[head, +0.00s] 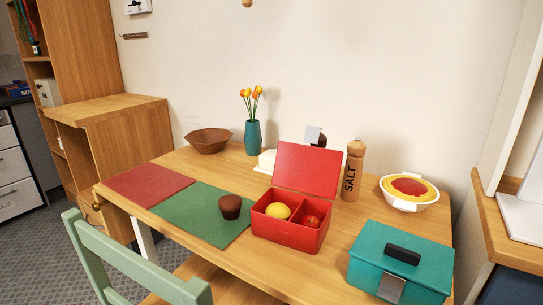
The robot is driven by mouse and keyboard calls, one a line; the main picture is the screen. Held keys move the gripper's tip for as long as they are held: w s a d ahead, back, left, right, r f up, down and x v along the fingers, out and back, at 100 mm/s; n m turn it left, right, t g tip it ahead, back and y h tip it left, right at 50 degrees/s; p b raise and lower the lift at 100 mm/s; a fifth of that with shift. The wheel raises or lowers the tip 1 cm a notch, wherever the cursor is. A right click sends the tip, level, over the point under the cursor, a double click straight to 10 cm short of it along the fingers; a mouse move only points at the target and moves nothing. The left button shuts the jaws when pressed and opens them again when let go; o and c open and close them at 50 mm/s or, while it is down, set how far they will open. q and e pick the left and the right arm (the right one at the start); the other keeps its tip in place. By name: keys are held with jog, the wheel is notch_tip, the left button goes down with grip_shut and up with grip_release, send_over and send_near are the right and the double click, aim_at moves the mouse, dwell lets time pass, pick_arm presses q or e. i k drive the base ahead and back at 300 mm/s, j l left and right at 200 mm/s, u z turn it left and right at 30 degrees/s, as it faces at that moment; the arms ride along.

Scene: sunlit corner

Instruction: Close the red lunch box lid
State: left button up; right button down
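The red lunch box (285,232) stands on the wooden table with its lid (307,168) open, tilted up at the back. Neither of my grippers shows in the head view.
A shut teal box (400,262) with a black handle stands at right front. A salt mill (353,170) and white bowl (409,192) stand right of the lid. A brown muffin (230,206) sits on the green mat (190,212). A green chair (125,265) is in front.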

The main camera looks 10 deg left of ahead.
aim_at(314, 171)
jog(key=i+j+u, duration=0.15)
jog(key=j+u, duration=0.15)
jog(key=u, duration=0.2)
jog(key=i+j+u, duration=0.2)
jog(key=u, duration=0.25)
jog(key=i+l+u, duration=0.1)
jog(key=l, duration=0.2)
